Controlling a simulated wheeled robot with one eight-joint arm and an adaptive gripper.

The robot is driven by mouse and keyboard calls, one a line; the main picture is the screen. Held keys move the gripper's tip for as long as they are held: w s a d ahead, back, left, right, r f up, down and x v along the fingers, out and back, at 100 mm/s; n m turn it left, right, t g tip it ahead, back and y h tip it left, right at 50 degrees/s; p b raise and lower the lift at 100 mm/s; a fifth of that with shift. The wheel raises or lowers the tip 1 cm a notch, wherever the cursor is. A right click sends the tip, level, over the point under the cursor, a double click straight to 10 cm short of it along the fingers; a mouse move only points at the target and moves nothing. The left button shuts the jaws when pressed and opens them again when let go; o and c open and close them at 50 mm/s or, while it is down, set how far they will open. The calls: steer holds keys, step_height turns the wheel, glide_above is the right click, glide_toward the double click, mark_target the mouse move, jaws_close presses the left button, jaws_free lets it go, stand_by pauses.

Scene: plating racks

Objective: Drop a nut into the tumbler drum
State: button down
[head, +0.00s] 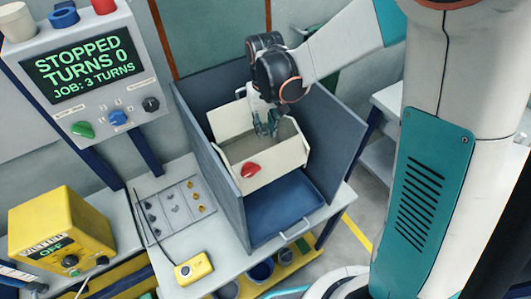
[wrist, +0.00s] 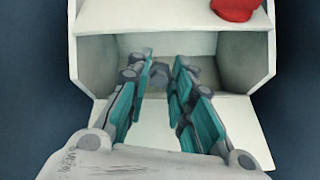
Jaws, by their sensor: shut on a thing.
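The tumbler drum (head: 284,166) is a cream, flat-sided box with a red knob (head: 250,170), inside a blue-grey housing. Its top is open and I see into it. In the wrist view the drum's inside (wrist: 100,60) shows below the red knob (wrist: 235,10). My gripper (head: 266,130) points down at the drum's opening. In the wrist view its teal fingers (wrist: 163,80) reach into the opening, shut on a small grey nut (wrist: 158,75) at their tips. The nut is partly hidden by the fingers, and in the head view I cannot make it out.
A control box (head: 100,98) reads STOPPED, TURNS 0, JOB: 3 TURNS. A sectioned tray (head: 165,222) holds small dark and brass parts. A yellow pendant (head: 193,270) and a yellow power unit (head: 62,228) reading OFF stand left. The housing walls (head: 340,130) rise close around the drum. A blue tray (head: 290,208) lies below.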

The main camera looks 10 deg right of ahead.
steer(key=c, duration=1.3)
jaws_free()
steer(key=shift+c, duration=0.2)
step_height(320, 180, up, 12)
steer(key=s+d+f+t+b, duration=0.3)
steer(key=s+d+f+b, duration=0.1)
steer(key=s, duration=0.5)
steer(key=s+d+f+m+t+b, duration=0.1)
steer(key=s+d+f+t+b, duration=0.3)
steer(key=s+d+b, duration=0.3)
steer(key=shift+s+f+m+b, duration=0.3)
steer(key=shift+s+f+b, duration=0.25)
steer(key=shift+s+b, duration=0.3)
